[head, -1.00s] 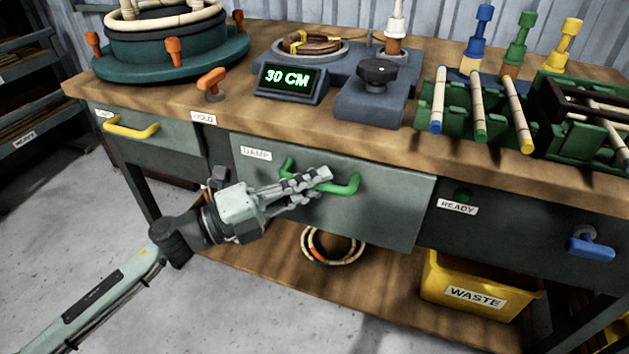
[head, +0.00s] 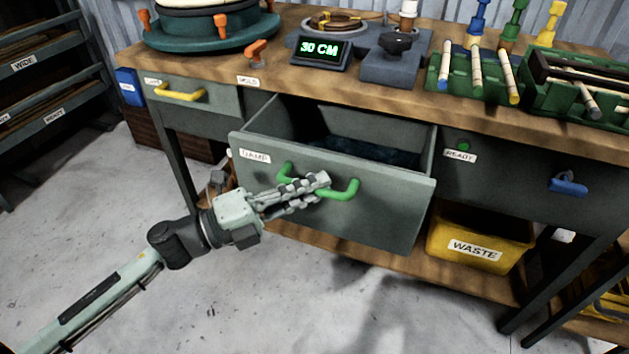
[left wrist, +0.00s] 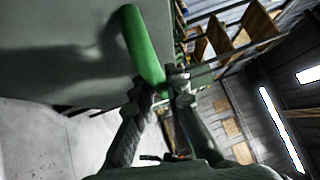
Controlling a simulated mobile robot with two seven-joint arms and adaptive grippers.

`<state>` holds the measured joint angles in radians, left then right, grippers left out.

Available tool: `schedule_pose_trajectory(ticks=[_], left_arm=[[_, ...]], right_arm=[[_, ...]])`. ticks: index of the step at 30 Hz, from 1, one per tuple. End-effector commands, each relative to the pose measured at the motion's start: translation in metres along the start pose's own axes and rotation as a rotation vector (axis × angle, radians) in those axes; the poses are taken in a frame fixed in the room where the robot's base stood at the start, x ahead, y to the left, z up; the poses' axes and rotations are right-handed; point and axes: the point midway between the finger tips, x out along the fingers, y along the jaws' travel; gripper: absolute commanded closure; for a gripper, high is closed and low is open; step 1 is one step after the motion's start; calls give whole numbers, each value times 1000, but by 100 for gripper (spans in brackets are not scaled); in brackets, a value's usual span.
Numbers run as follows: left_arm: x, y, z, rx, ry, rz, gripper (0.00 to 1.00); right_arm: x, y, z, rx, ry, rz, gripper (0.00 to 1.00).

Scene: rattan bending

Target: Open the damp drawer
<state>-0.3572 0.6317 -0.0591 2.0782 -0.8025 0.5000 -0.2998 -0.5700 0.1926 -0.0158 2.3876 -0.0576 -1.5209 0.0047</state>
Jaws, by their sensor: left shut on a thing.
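The grey damp drawer (head: 385,205) stands pulled out from the bench, with its dark inside (head: 365,150) showing in the head view. Its front carries a DAMP label (head: 255,156) and a green handle (head: 342,192). My left gripper (head: 318,184) is shut on the green handle, in front of the drawer. In the left wrist view the green handle (left wrist: 143,48) runs down between the fingers (left wrist: 163,92). The fingers hide part of the handle in both views. My right gripper is not in view.
The wooden bench top (head: 290,85) holds a 30 CM display (head: 320,49), a green rack (head: 480,85) and a teal turntable (head: 210,37). A yellow WASTE bin (head: 480,240) stands on the lower shelf at right. A yellow-handled drawer (head: 182,93) is shut at left. Floor in front is clear.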

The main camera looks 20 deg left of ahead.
Motion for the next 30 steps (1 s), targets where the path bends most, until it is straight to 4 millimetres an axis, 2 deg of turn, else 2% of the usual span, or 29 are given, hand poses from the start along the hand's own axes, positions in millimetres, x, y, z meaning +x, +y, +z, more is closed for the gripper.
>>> schedule_pose_trajectory(ticks=[13, 14, 18, 26, 30], left_arm=[[-1, 0, -1, -1, 0, -1, 100], [-1, 0, -1, -1, 0, -1, 84], [-1, 0, -1, -1, 0, -1, 66], [-1, 0, -1, 0, 0, -1, 66], [-8, 0, -2, -2, 0, 1, 66]], right_arm=[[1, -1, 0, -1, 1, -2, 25], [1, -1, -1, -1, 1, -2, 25], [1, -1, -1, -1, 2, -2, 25], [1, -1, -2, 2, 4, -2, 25], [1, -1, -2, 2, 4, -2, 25]])
